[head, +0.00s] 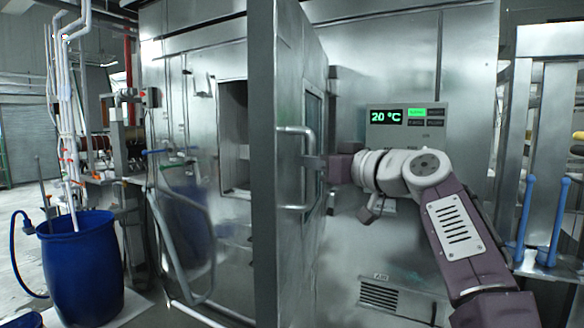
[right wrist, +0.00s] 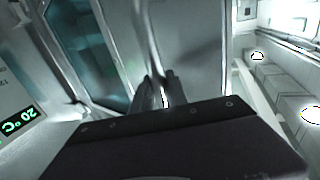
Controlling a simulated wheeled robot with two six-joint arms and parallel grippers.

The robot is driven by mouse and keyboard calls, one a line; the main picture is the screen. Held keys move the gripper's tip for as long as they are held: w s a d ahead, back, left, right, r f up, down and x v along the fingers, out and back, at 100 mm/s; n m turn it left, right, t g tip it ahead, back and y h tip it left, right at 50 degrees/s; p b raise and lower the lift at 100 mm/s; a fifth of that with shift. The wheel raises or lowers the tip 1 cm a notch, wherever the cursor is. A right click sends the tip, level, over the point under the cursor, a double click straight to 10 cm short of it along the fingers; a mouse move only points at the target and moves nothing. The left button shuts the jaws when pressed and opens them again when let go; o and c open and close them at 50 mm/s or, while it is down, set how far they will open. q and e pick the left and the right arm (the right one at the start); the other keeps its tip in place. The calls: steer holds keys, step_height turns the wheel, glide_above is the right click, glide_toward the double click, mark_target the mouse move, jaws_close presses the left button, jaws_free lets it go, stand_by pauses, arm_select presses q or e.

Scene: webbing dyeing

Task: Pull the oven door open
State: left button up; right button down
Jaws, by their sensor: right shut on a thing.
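The oven door (head: 262,230) stands swung out toward me, with its edge facing me in the head view. Its bar handle (head: 295,131) is on the face to the right of that edge, beside a window (head: 314,120). My right gripper (head: 310,163) comes in from the right and is shut on the handle's upright bar. In the right wrist view the two dark fingers (right wrist: 160,92) close around the bar (right wrist: 146,45), in front of the door face. My left gripper is not in view.
The oven's display panel (head: 400,116) reads 20 °C, behind my right arm. A blue barrel (head: 78,265) with pipes stands at the left. A metal frame with blue handles (head: 524,215) stands at the right.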

steer(key=shift+s+d+f+n, duration=0.1)
steer(key=shift+d+n, duration=0.05)
steer(key=shift+d, duration=0.4)
steer(key=shift+s+d+f+n, duration=0.1)
steer(key=shift+d+n, duration=0.05)
steer(key=shift+d, duration=0.4)
steer(key=c, duration=1.3)
jaws_free()
arm_select(q)
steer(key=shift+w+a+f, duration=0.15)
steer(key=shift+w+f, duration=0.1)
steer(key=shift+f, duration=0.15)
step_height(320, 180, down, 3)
steer(key=b, duration=0.3)
arm_select(e)
steer(key=v, duration=0.9)
steer(key=shift+w+d, duration=0.15)
